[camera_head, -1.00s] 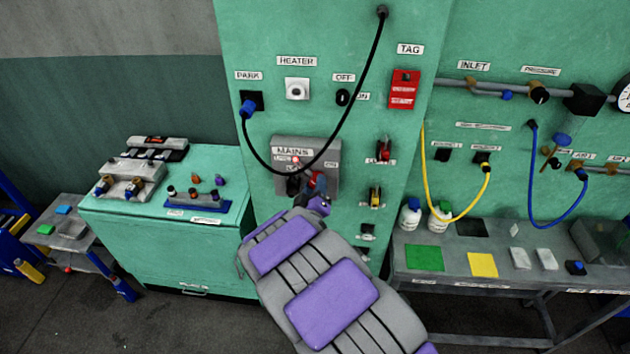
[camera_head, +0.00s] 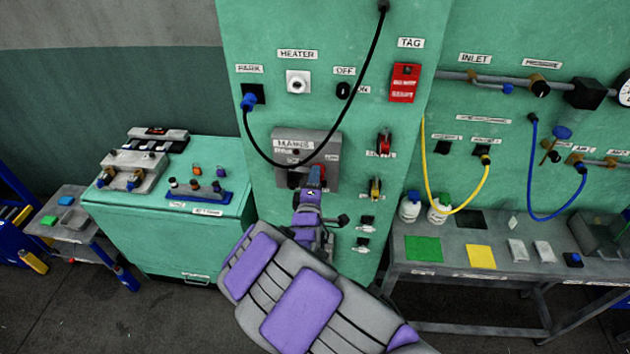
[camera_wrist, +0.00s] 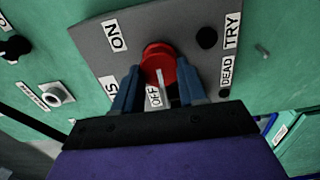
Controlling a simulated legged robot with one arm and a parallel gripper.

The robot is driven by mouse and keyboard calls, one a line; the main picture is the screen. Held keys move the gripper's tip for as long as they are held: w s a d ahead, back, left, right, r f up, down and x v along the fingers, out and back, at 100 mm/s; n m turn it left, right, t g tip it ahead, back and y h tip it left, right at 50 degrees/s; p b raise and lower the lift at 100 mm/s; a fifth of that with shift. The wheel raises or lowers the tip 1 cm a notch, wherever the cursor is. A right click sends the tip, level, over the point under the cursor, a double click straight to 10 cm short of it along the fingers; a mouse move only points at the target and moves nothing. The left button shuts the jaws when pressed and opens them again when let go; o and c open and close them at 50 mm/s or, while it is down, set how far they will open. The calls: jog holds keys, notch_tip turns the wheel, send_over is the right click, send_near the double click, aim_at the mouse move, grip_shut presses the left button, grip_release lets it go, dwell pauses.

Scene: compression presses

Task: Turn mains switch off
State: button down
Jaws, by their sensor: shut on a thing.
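The grey MAINS panel (camera_head: 325,148) is on the green cabinet in the head view. Its red rotary switch (camera_wrist: 158,58) is at the middle of the wrist view, with ON and OFF labels beside it. A pale mark on the switch lies towards the OFF label (camera_wrist: 154,97). My gripper (camera_wrist: 158,74) has one blue finger on each side of the red switch and is shut on it. In the head view my gripper (camera_head: 310,180) covers much of the switch.
A black cable (camera_head: 354,95) hangs in front of the cabinet and crosses the MAINS panel. A red handle (camera_head: 385,143) and a yellow one (camera_head: 375,188) sit to the right. The green bench (camera_head: 165,240) is left; a grey table (camera_head: 440,260) is right.

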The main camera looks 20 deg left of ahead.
jog(key=shift+f+n, duration=0.2)
jog(key=shift+n, duration=0.1)
jog(key=c, duration=1)
grip_release()
jog(key=o, duration=0.4)
jog(key=shift+a, duration=0.3)
jog(key=shift+d, duration=0.1)
jog(key=shift+p+v, duration=3.3)
jog(key=shift+v, duration=5.35)
